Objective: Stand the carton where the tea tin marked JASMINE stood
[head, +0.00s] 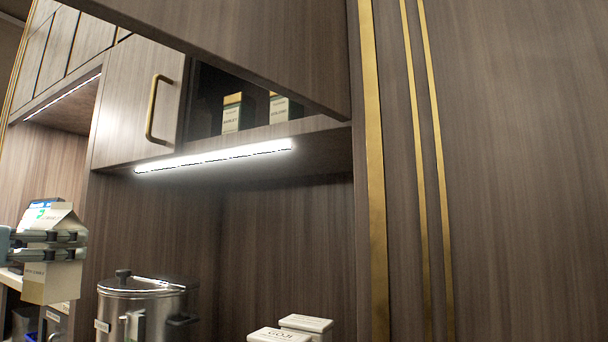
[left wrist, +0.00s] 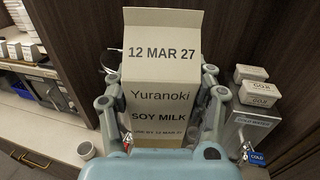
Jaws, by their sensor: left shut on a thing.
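The carton (head: 50,290) is cream with a gabled top. It is held upright at the left edge of the head view. In the left wrist view the carton (left wrist: 153,90) reads "12 MAR 27", "Yuranoki" and "SOY MILK". My left gripper (head: 60,246) is shut on it, fingers on both sides. Two lidded tins (head: 279,334) (head: 306,323) stand at the bottom of the head view; the nearer reads GOJI. I can read no JASMINE mark on any tin. My right gripper is not in view.
An open wall cupboard (head: 205,95) holds two upright packs (head: 232,114) (head: 279,109), labels too small to read. A lit strip runs under it. A metal urn (head: 150,305) stands below.

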